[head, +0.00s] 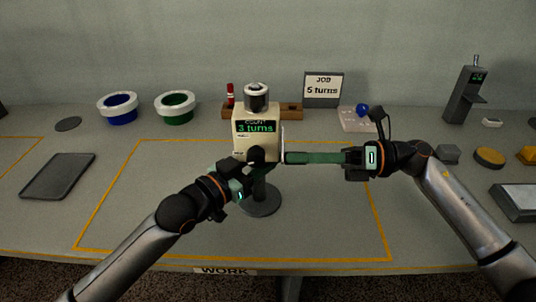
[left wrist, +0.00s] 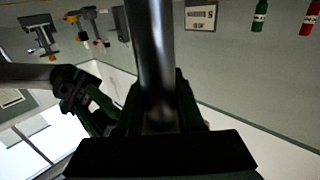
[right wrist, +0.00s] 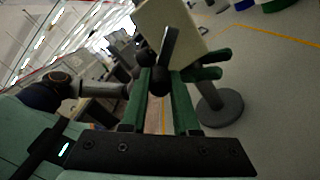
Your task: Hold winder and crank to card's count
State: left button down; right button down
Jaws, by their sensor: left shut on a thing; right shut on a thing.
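The winder (head: 256,130) is a cream box on a dark post with a round base (head: 262,201); its display reads "COUNT 3 turns". My left gripper (head: 256,172) is shut on the winder's post below the box; the grey post (left wrist: 155,50) fills the middle of the left wrist view. My right gripper (head: 287,157) reaches in from the right, its green fingers at the box's right side. The right wrist view shows it shut on the knob of the dark crank (right wrist: 169,55). The job card (head: 322,90) behind reads "5 turns".
A wooden rack (head: 290,110) is behind the winder. A dark tray (head: 58,176) lies left; a grey stand (head: 465,96) is back right. The yellow-outlined area around the winder is otherwise clear.

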pick_arm(q)
jog(key=shift+f, duration=0.55)
pick_arm(e)
jog(key=m, duration=0.1)
jog(key=r+m, duration=0.1)
jog(key=m, duration=0.1)
jog(key=s+r+m, duration=0.1)
jog(key=m, duration=0.1)
jog(key=shift+s, duration=0.1)
jog(key=c, duration=0.7)
grip_release()
jog(key=shift+o, duration=0.2)
jog(key=d, duration=1.2)
jog(key=shift+r, duration=0.1)
pick_arm(q)
jog(key=c, duration=0.9)
grip_release()
jog(key=o, duration=0.5)
jog(key=shift+r, duration=0.35)
jog(key=shift+c, duration=0.2)
